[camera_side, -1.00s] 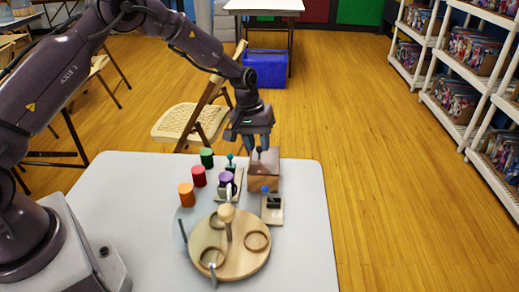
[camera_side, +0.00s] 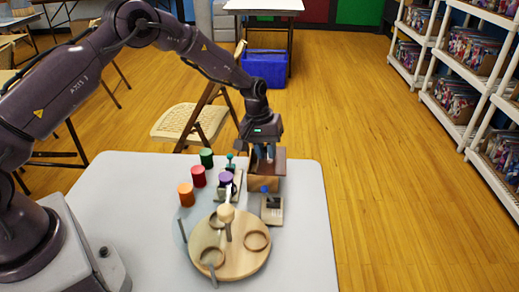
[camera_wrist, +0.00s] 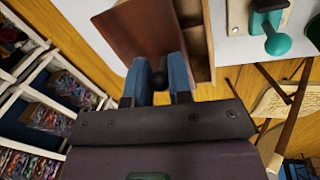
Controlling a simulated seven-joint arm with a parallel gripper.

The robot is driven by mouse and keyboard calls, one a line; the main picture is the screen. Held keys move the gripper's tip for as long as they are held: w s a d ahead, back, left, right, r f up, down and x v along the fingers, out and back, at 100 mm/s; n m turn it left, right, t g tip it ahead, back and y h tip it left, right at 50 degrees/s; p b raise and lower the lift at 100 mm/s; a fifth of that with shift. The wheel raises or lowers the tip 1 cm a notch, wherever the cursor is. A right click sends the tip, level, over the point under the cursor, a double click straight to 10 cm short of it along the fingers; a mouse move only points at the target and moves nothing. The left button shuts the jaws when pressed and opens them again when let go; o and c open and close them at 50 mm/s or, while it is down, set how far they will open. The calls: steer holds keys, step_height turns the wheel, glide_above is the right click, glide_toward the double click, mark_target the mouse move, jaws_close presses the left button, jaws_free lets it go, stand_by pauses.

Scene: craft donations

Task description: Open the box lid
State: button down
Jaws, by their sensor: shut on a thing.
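A small wooden box (camera_side: 264,184) stands near the back edge of the table. Its dark brown lid (camera_side: 280,164) is off its flat position and shows toward the box's right side, partly behind my fingers. My gripper (camera_side: 263,155) points down at the box. In the wrist view, the blue fingertips (camera_wrist: 160,80) are shut on the lid's dark round knob (camera_wrist: 158,80). The lid's brown face (camera_wrist: 138,30) also shows there, with lighter box wood (camera_wrist: 198,45) beside it. How far the lid is open is hard to tell.
Left of the box stand green (camera_side: 206,158), red (camera_side: 198,177) and orange (camera_side: 185,195) cylinders, and a small stand with a teal knob (camera_wrist: 278,44). A small latch-like block (camera_side: 272,209) and a round wooden board (camera_side: 230,262) lie in front. The table's right side is clear.

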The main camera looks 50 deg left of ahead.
mark_target(278, 158)
steer(key=w+d, duration=0.4)
steer(key=c, duration=1.3)
jaws_free()
steer(key=r, duration=0.4)
steer(key=s+a+r, duration=0.1)
steer(key=r, duration=0.3)
steer(key=a+r, duration=0.1)
steer(key=r, duration=0.3)
steer(key=shift+s+r, duration=0.2)
steer(key=shift+r, duration=0.2)
